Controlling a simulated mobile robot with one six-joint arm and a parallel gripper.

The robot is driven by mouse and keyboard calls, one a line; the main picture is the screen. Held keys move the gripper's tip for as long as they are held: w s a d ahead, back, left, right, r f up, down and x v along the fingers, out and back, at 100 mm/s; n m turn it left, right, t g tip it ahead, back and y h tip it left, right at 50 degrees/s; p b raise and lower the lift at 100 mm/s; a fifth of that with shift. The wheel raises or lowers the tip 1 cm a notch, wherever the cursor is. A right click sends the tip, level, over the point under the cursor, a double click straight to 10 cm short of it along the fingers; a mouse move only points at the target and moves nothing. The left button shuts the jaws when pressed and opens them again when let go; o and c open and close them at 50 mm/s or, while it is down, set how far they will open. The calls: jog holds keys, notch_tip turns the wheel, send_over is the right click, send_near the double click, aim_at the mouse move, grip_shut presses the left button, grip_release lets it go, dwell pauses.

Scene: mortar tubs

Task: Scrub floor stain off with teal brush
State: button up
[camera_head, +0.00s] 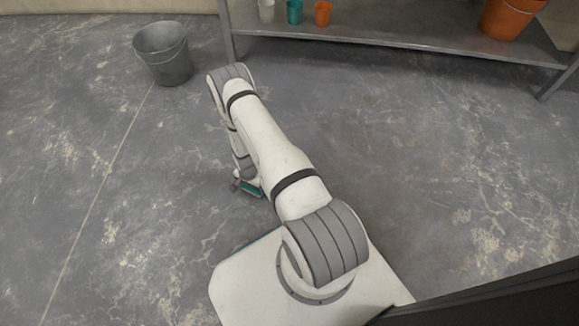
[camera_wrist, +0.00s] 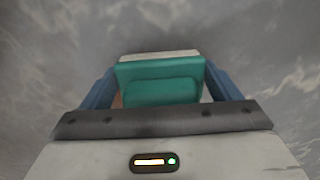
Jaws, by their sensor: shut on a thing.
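In the wrist view the teal brush (camera_wrist: 160,82) sits between the two blue fingers of my gripper (camera_wrist: 160,88), which are shut on it. A pale strip shows along the brush's far edge. In the head view a small teal part of the brush (camera_head: 250,189) shows low near the floor at my gripper (camera_head: 246,187), left of my arm. My arm hides much of that spot. I cannot tell whether the brush touches the floor. The floor (camera_head: 130,200) is grey with many pale blotches, and I cannot pick out the stain among them.
A grey metal bucket (camera_head: 165,55) stands on the floor at the back left. A metal shelf (camera_head: 400,40) at the back holds a white cup (camera_head: 266,11), a teal cup (camera_head: 294,12), an orange cup (camera_head: 323,13) and an orange bucket (camera_head: 511,18). The floor at left is clear.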

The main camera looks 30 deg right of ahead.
jog(key=shift+w+a+r+p, duration=0.15)
jog(key=shift+r+p, duration=0.15)
jog(key=shift+r, duration=0.3)
jog(key=shift+w+r+p, duration=0.1)
jog(key=shift+r+p, duration=0.15)
jog(key=shift+r, duration=0.35)
jog(key=shift+r+p, duration=1.85)
jog(key=shift+r, duration=1.05)
